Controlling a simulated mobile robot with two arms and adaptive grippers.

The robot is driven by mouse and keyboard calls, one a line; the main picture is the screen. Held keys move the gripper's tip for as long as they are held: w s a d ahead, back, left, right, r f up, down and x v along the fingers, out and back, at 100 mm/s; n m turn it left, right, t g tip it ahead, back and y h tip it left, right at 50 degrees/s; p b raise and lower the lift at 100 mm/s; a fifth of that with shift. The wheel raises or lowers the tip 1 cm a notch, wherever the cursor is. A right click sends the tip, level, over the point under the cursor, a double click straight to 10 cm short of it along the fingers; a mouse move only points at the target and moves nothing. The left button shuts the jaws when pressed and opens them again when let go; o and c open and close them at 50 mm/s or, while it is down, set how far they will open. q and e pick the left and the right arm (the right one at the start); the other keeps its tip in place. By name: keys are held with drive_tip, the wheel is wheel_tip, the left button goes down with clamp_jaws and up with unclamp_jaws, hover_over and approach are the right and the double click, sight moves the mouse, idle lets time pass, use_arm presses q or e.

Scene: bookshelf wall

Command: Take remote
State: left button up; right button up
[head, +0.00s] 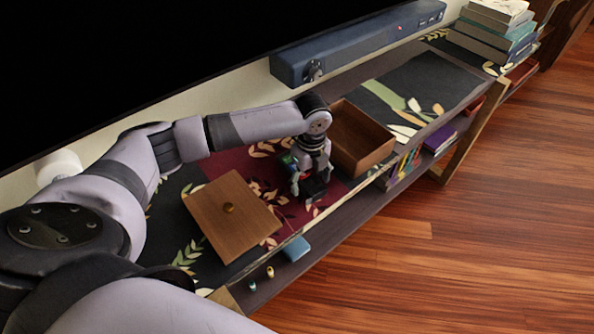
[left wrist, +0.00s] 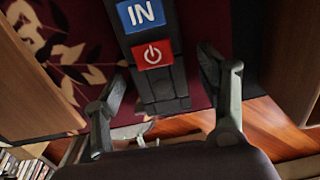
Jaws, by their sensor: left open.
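The remote (left wrist: 158,78) is dark, with a blue "IN" button and a red power button, and lies on the dark red leaf-patterned part of the shelf top. In the left wrist view it stretches away between the two fingers of my left gripper (left wrist: 165,75), with a gap on both sides. In the head view my left gripper (head: 311,186) points down over the remote (head: 318,190), which is mostly hidden by the fingers. The left gripper is open. My right gripper is not in view.
An open wooden box (head: 374,163) stands just right of the gripper. A wooden lid with a knob (head: 233,222) lies to the left. A blue soundbar (head: 357,45) is behind, and books (head: 497,33) are stacked at the far right. The shelf edge is close in front.

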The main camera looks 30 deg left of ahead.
use_arm(q)
drive_tip(key=c, duration=1.3)
